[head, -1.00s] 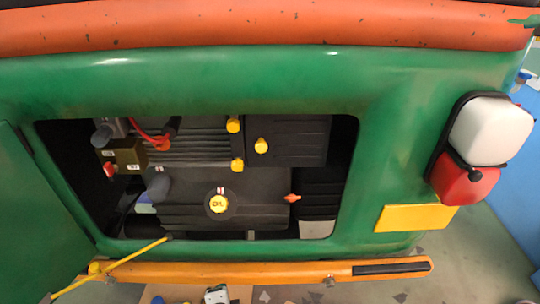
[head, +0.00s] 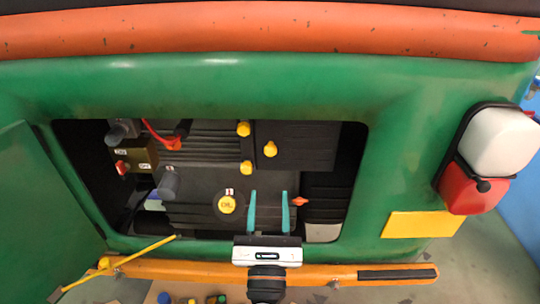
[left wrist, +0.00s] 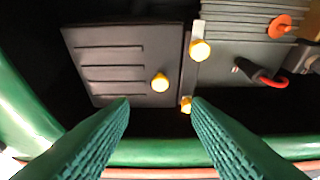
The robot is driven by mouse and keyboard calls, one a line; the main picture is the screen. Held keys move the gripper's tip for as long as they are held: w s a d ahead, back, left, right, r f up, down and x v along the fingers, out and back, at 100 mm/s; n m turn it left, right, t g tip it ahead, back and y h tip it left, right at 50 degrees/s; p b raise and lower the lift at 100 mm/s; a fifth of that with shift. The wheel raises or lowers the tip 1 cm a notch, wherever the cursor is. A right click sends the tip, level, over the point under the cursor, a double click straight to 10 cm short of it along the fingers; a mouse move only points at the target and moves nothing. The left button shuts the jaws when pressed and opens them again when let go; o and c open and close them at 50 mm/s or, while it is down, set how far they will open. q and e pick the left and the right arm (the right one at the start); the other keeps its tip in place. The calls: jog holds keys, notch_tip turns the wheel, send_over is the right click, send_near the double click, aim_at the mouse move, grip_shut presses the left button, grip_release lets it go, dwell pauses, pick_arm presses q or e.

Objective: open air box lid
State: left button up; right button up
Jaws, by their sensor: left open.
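The air box appears to be the black ribbed box (head: 300,146) in the upper right of the engine bay, with a flat lid that looks closed. A yellow knob (head: 270,149) sits on its face, and two more yellow knobs (head: 244,129) line its left edge. In the left wrist view the ribbed lid (left wrist: 115,62) is at left, with its knob (left wrist: 160,82) just beyond the fingertips. My left gripper (head: 269,196) is open and empty, its teal fingers (left wrist: 160,103) pointing into the bay below the box. My right gripper is not in view.
The green body (head: 210,85) frames the bay opening on all sides. An open green door (head: 45,185) stands at left, with a yellow rod (head: 120,262) near it. An orange bumper (head: 190,272) runs below. A yellow oil cap (head: 227,204) is left of my fingers.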

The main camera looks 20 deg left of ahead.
aim_at(271, 153)
pick_arm(q)
jog(key=p+x, duration=0.3)
jog(key=x, duration=0.5)
jog(key=shift+w+a+r, duration=0.2)
jog(key=shift+w+a, duration=0.05)
jog(key=shift+w, duration=0.4)
jog(key=shift+c, duration=0.3)
grip_shut()
